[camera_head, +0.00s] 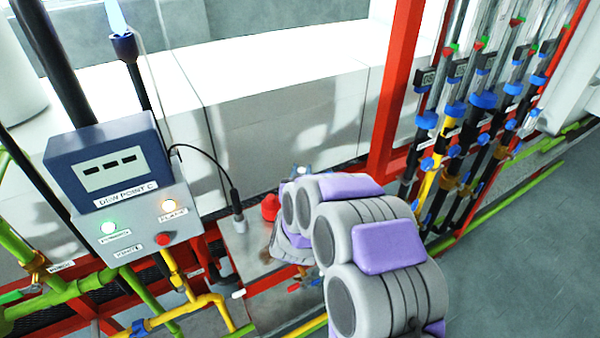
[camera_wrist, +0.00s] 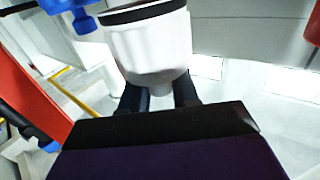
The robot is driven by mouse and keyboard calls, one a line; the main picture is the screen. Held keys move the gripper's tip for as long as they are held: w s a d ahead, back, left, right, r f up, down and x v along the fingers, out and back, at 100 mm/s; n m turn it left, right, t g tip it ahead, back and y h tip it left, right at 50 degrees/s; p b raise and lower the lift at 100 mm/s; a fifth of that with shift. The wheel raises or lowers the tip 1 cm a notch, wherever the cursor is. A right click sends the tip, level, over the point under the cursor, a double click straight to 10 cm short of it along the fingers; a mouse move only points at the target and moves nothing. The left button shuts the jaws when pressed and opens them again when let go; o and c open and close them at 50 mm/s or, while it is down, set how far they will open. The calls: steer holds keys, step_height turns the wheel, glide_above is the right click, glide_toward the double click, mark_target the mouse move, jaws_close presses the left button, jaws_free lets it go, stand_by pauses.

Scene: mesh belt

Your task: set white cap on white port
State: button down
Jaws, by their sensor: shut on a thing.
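My gripper (camera_wrist: 160,94) shows in the wrist view with two dark fingers closed on a white cap (camera_wrist: 150,48). The cap is a rounded white body with a dark band near its top edge, and it is tilted slightly in the picture. In the head view my arm reaches away toward the pipework, and its links hide most of the gripper and the cap. I cannot pick out the white port with certainty. A small white stub (camera_head: 238,294) shows low in the head view, left of my arm.
A dew point meter box (camera_head: 120,172) with lit lamps stands at left. A red knob (camera_head: 270,207) is close to my arm's far end. A red upright post (camera_head: 397,90) and several vertical pipes with blue fittings (camera_head: 483,100) stand at right. Green and yellow pipes (camera_head: 190,305) run low.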

steer(key=shift+a, duration=0.4)
steer(key=shift+d, duration=0.4)
steer(key=shift+a+f, duration=0.1)
steer(key=shift+f, duration=0.1)
steer(key=shift+a+f, duration=0.15)
steer(key=shift+f, duration=0.2)
steer(key=shift+f+b, duration=0.35)
steer(key=shift+f, duration=0.35)
steer(key=shift+r, duration=0.2)
steer(key=shift+r+p, duration=0.6)
steer(key=shift+r, duration=0.25)
steer(key=shift+d+p, duration=0.2)
steer(key=shift+p, duration=0.1)
stand_by(1.1)
steer(key=shift+f+b, duration=0.4)
steer(key=shift+f, duration=0.65)
